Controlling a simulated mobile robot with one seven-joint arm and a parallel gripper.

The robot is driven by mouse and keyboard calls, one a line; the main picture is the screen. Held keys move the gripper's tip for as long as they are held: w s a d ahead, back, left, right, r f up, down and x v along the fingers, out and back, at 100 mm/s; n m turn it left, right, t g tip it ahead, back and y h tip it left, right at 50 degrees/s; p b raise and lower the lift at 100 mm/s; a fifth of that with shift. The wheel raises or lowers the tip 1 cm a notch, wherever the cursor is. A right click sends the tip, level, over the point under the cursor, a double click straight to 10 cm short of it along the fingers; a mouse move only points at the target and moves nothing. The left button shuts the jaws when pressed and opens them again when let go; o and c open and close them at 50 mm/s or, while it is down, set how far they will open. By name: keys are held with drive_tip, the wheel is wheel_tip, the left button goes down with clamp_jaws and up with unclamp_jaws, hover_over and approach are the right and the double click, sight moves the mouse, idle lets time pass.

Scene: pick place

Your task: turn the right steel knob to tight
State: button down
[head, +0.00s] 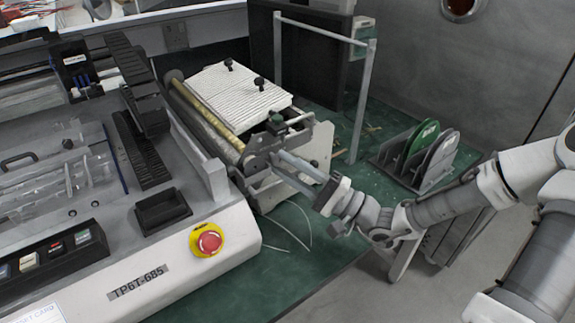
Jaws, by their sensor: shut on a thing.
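My gripper (280,165) reaches in from the right, its two long grey fingers pointing left at the near end of the roller unit (318,146). The fingertips are at the unit's grey end bracket, shut on what appears to be the right steel knob. The knob itself is hidden by the fingers and too small to make out, so its turn position cannot be told.
A white machine with a red stop button (209,241) stands left of my gripper. Black knobs (259,83) top a ribbed white plate (236,95). A grey frame (359,100) rises behind; a rack with discs (421,140) stands right. Green table (290,262) is mostly clear in front.

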drive_tip(key=c, duration=0.6)
unclamp_jaws()
drive_tip(key=shift+d, duration=0.1)
drive_tip(key=p+v, duration=0.1)
drive_tip(key=v, duration=1.6)
drive_tip(key=shift+d+f+p, duration=0.1)
drive_tip(key=shift+d+p, duration=0.05)
drive_tip(key=shift+p, duration=0.2)
